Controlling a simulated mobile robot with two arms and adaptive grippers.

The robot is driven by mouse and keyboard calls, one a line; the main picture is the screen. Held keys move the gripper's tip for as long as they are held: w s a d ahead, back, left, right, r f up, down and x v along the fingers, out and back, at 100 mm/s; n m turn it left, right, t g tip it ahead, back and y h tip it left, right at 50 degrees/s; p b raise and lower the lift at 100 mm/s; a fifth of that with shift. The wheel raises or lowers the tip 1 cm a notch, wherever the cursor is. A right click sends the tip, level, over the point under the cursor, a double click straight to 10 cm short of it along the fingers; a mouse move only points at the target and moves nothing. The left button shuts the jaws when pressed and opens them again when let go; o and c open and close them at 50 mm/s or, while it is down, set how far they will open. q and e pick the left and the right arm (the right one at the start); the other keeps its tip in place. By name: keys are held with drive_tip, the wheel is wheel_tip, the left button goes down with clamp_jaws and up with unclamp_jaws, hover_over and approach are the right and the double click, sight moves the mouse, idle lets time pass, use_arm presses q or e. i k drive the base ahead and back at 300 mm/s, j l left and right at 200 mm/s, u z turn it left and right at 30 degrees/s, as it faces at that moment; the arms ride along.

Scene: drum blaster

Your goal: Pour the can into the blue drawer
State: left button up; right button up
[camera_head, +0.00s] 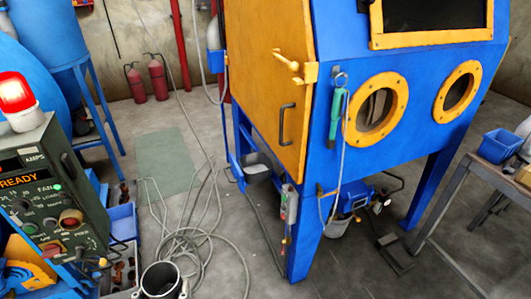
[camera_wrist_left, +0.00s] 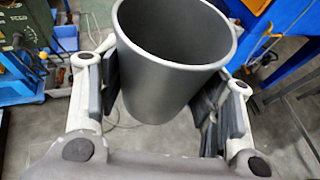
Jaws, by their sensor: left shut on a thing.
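A grey metal can (camera_head: 161,281) is at the bottom edge of the head view, its open mouth facing up. My left gripper (camera_head: 161,293) is shut on the can, one finger at each side. In the left wrist view the can (camera_wrist_left: 172,60) sits between the padded fingers of my left gripper (camera_wrist_left: 167,85). I see grey inner wall and no contents; its bottom is hidden. A blue drawer (camera_head: 122,222) shows at the left, beside the green control box, and the can is apart from it, to its lower right. My right gripper is not in view.
The green control box (camera_head: 45,195) with a red lamp stands left. The blue blasting cabinet (camera_head: 345,160) with an orange door stands right of centre. Loose cable (camera_head: 195,240) lies on the floor between. A small blue bin (camera_head: 500,146) sits on a table at the far right.

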sight(256, 168)
drive_tip(key=i+j+z, duration=0.95)
drive_tip(key=i+j, duration=0.15)
drive_tip(key=i+j+z, duration=0.25)
drive_tip(key=j, duration=0.25)
drive_tip(key=i+j+z, duration=0.1)
drive_tip(key=j+z, duration=0.15)
drive_tip(key=j, duration=0.15)
drive_tip(key=i+j+z, duration=0.1)
drive_tip(key=j+z, duration=0.15)
drive_tip(key=j, duration=0.25)
